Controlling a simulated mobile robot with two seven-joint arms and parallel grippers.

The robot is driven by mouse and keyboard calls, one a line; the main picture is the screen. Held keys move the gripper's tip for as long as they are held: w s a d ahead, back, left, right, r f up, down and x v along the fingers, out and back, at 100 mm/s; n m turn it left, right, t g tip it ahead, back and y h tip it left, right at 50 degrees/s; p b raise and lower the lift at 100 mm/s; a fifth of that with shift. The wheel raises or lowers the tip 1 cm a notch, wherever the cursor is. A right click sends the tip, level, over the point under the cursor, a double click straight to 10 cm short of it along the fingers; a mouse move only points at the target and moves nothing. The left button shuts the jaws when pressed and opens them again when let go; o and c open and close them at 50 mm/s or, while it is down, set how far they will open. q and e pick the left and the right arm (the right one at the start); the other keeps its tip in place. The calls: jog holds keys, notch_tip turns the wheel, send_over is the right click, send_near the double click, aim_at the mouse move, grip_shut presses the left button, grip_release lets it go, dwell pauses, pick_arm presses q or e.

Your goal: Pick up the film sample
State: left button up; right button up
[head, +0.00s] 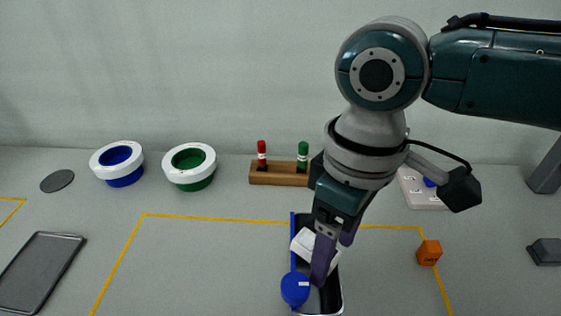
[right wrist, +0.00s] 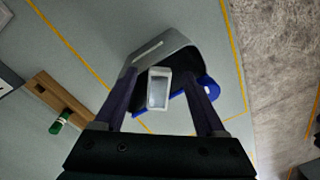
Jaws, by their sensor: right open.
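The film sample appears to be a small white-framed piece with a pale grey middle. In the right wrist view the film sample (right wrist: 158,90) lies between the two fingers, with gaps on both sides. In the head view the white piece (head: 302,242) is partly hidden by my right gripper and sits in a dark tray (head: 334,295) with a blue left edge. My right gripper (head: 328,268) is open and points down into the tray; its purple fingers also show in the right wrist view (right wrist: 161,82). My left gripper is not in view.
A blue round cap (head: 295,289) is at the tray's near left. An orange block (head: 429,253) stands to the right. Behind are a wooden rack (head: 278,174) with red and green vials, and white-rimmed blue (head: 117,161) and green (head: 189,165) bowls. A flat dark tray (head: 38,270) lies left.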

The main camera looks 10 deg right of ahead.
jog(key=shift+f, duration=0.35)
grip_shut()
dwell(0.3)
